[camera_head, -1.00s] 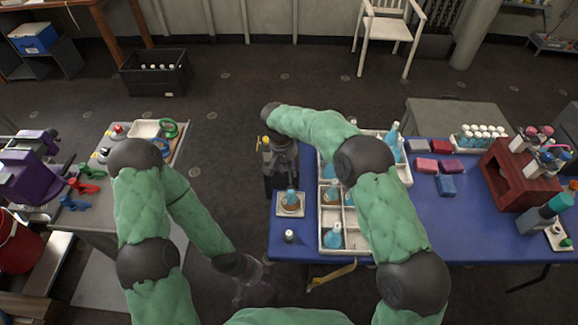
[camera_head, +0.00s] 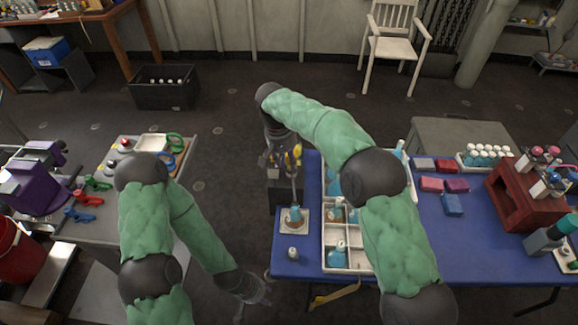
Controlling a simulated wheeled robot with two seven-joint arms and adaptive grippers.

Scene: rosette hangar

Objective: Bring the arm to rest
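My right arm reaches in from the lower right and arches over the blue table (camera_head: 465,235). Its gripper (camera_head: 284,165) hangs near the table's left edge, above and behind a small flask (camera_head: 295,217) with brown liquid on a light square plate (camera_head: 303,231). Its fingers are dark and small against a dark box, so their opening is unclear. I see nothing clearly held there. My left arm comes down on the left, and its gripper (camera_head: 252,298) hangs low over the floor, between the two tables. It is blurred, and its fingers are hard to make out.
A white divided tray (camera_head: 347,262) with blue flasks is partly hidden by my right arm. Red and blue blocks (camera_head: 453,205), a rack of white-capped bottles (camera_head: 486,155) and a red stand (camera_head: 520,195) are to the right. A grey table (camera_head: 90,225) with tools is left.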

